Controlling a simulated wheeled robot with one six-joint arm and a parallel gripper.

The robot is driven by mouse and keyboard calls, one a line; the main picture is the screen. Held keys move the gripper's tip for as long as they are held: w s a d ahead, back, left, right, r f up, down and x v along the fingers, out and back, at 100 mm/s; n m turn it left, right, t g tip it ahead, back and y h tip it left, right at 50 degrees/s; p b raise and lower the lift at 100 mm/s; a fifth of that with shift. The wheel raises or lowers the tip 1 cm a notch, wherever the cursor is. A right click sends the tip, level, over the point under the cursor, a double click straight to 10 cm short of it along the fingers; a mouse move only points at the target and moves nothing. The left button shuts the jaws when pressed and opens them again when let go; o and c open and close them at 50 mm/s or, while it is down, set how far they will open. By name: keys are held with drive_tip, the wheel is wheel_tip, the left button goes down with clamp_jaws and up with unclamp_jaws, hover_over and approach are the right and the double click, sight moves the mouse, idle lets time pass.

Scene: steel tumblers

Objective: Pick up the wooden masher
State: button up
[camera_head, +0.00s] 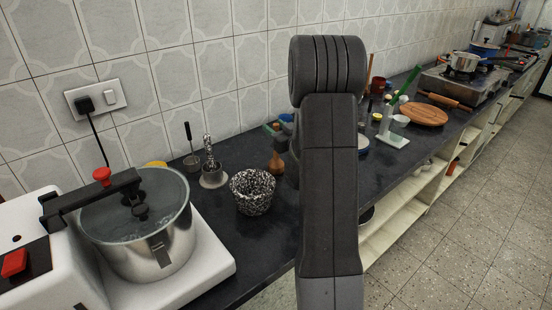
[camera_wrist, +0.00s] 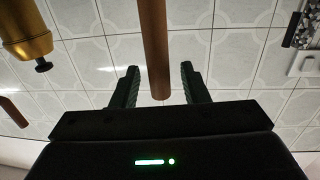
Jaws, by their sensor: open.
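In the head view, a brown wooden masher (camera_head: 277,160) stands upright on the dark counter, just left of my arm. In the wrist view, a plain brown wooden handle (camera_wrist: 155,45) runs in from the top edge and its rounded end lies between my fingers. It looks like the masher's handle; its lower part is out of that view. My gripper (camera_wrist: 158,72) is open, with one dark finger on each side of the handle and a visible gap on both sides.
A black-and-white speckled cup (camera_head: 252,192) stands left of the masher. A steel pot (camera_head: 160,250) sits on a white appliance at the left. In the wrist view, a brass-coloured vessel (camera_wrist: 25,35) and another wooden handle (camera_wrist: 12,112) are at the left. The tiled wall is behind.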

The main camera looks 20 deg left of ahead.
clamp_jaws()
